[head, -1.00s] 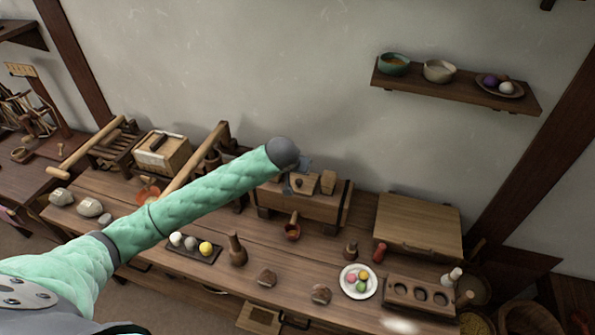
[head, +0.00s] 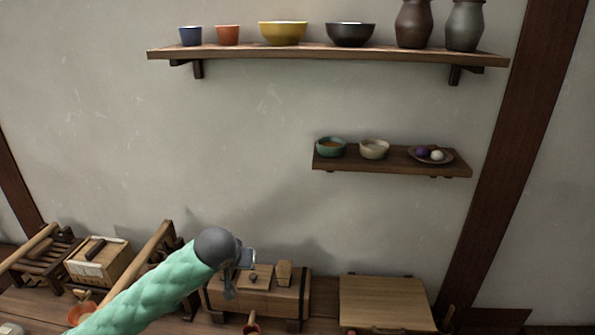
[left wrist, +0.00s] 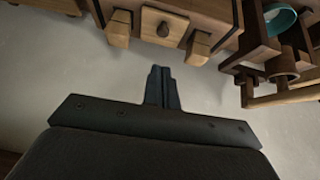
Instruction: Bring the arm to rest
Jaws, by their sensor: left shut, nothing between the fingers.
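My left arm comes in from the lower left in the head view, in a green quilted sleeve with a dark grey wrist. My left gripper (head: 246,258) is at its end, in front of the wooden chest on the bench. In the left wrist view the dark fingers of the left gripper (left wrist: 161,75) are together with nothing between them. The wooden chest (head: 262,298) has small blocks on top, and it shows at the top of the left wrist view (left wrist: 205,10). My right gripper is in neither view.
A small wall shelf (head: 395,162) holds two bowls and a plate. A long upper shelf (head: 330,54) holds bowls and two dark jars. A flat wooden box (head: 386,302) stands right of the chest. A slatted-sided box (head: 98,262) stands left. The wall between is bare.

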